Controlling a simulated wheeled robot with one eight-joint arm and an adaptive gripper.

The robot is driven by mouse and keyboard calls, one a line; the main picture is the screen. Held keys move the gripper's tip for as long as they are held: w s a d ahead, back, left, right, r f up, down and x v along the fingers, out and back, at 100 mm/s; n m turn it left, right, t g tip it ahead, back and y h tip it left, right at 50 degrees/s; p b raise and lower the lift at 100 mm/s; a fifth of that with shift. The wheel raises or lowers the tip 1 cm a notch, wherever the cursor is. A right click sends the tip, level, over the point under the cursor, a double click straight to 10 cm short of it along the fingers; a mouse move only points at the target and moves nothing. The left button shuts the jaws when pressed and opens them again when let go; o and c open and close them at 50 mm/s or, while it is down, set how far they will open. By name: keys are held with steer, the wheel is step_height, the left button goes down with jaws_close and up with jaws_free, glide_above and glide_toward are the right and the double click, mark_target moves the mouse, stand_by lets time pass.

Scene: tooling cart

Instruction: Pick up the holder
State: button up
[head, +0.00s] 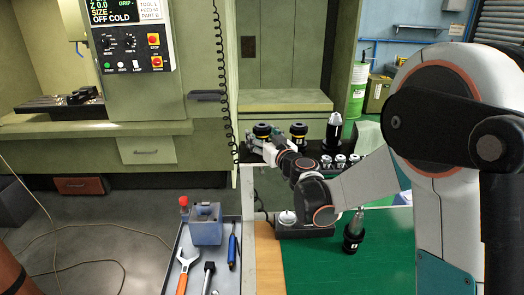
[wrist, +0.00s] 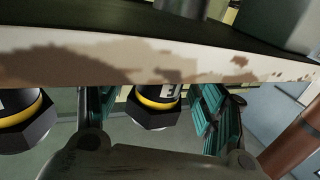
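Two black tool holders with yellow rings stand side by side at the back of the cart, a left holder (head: 262,130) and a right holder (head: 298,129). My gripper (head: 268,144) reaches in low beside the left one. In the wrist view, one yellow-ringed holder (wrist: 153,110) shows between the two dark green fingers of my gripper (wrist: 150,98), with gaps at both sides. The fingers look open, and the holder's upper part is hidden behind a pale worn edge. A second holder (wrist: 28,120) shows outside the fingers at the left.
A tall black holder with a silver top (head: 333,132) and several small white-topped pieces (head: 341,161) stand right of my gripper. Another dark holder (head: 353,236) stands on the green surface (head: 315,265).

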jaws_close()
steer(key=shift+r, duration=0.15)
step_height(320, 180, up, 20)
steer(key=p, duration=0.5)
steer(key=shift+p, duration=0.3)
